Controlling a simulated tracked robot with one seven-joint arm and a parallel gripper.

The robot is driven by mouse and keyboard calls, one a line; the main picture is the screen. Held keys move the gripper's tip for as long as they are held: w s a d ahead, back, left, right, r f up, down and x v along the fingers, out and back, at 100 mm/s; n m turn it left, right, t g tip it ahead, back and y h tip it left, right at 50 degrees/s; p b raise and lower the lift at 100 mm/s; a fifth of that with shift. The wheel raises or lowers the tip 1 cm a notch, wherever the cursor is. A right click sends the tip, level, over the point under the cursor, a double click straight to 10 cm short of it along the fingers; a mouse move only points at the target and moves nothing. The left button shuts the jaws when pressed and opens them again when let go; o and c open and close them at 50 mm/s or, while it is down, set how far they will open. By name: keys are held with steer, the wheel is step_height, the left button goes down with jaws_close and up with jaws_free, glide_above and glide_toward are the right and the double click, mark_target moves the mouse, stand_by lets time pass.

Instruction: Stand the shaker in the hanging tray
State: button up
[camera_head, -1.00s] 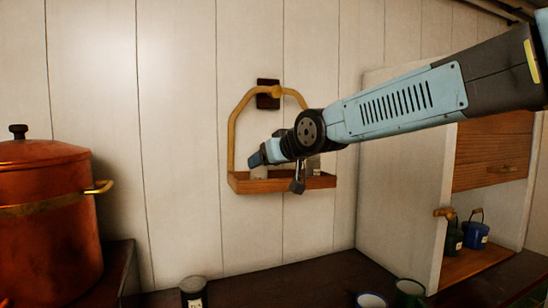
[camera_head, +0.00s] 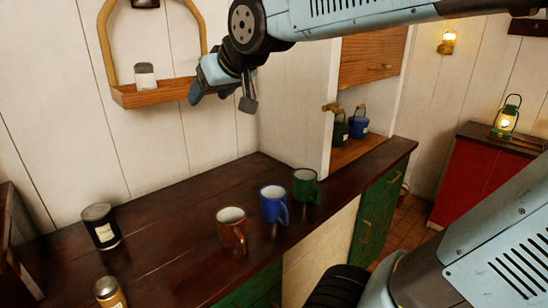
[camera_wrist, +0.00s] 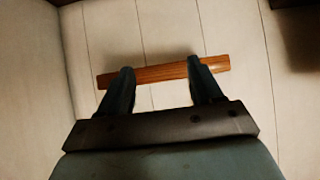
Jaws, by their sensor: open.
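The shaker (camera_head: 145,77), pale with a grey cap, stands upright in the hanging tray (camera_head: 155,95), left of its middle. The tray is a wooden shelf hung on the white wall by a yellow loop. My gripper (camera_head: 203,88) is at the tray's right end in the head view, apart from the shaker and empty. In the wrist view my gripper (camera_wrist: 160,68) has its two fingers spread, with the tray's wooden edge (camera_wrist: 160,74) showing beyond and between them. The shaker does not show in the wrist view.
The dark counter (camera_head: 165,195) below holds a black jar (camera_head: 101,227), a yellow jar (camera_head: 110,293), and copper (camera_head: 231,233), blue (camera_head: 273,206) and green (camera_head: 306,187) mugs. A cabinet (camera_head: 300,110) stands right of the tray. The wall between them is bare.

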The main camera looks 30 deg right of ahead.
steer(key=s+d+f+m+g+h, duration=0.1)
steer(key=s+d+f+g, duration=0.1)
steer(key=s+f, duration=0.3)
steer(key=s+d+f+m+g+h, duration=0.2)
steer(key=s+d+f, duration=0.3)
steer(key=s, duration=0.5)
steer(key=shift+d+f, duration=0.25)
steer(key=shift+f, duration=0.15)
